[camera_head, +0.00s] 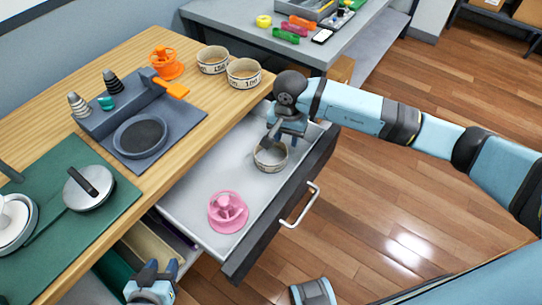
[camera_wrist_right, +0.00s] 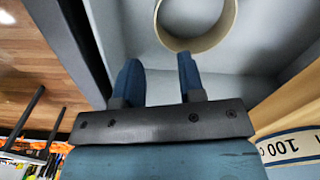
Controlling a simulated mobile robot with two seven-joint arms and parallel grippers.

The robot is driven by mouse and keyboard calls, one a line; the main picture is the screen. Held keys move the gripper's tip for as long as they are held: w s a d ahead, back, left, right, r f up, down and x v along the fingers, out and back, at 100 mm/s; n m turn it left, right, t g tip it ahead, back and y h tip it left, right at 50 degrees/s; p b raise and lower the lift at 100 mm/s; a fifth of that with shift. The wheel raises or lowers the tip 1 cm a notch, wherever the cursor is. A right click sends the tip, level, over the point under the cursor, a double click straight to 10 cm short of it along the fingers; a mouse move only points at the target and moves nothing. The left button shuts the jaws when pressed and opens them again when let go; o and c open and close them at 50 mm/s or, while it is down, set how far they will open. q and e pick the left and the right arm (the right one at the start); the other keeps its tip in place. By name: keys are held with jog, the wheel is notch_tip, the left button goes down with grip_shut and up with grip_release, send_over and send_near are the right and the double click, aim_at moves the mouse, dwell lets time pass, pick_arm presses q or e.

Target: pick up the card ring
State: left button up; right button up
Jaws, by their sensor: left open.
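A beige card ring (camera_head: 268,167) sits in the open grey drawer, right below my right gripper (camera_head: 284,138). In the right wrist view the ring (camera_wrist_right: 215,38) is just ahead of my right gripper (camera_wrist_right: 160,62). The two blue fingers are apart with nothing held between them. The right-hand fingertip overlaps the ring's near edge in that view, and I cannot tell whether it touches. My left gripper (camera_head: 152,285) is open and empty at the lower left, by the lower compartments and away from the ring.
A pink spool-like piece (camera_head: 228,211) stands in the drawer (camera_head: 188,198). Two similar beige rings (camera_head: 212,61) (camera_head: 243,75) and an orange piece (camera_head: 165,64) stand on the wooden counter. The drawer's front wall and handle (camera_head: 301,206) border the open floor.

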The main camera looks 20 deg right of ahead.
aim_at(286, 158)
jog(key=f, duration=0.9)
jog(key=shift+s+f, duration=0.2)
jog(key=shift+f, duration=0.05)
grip_shut()
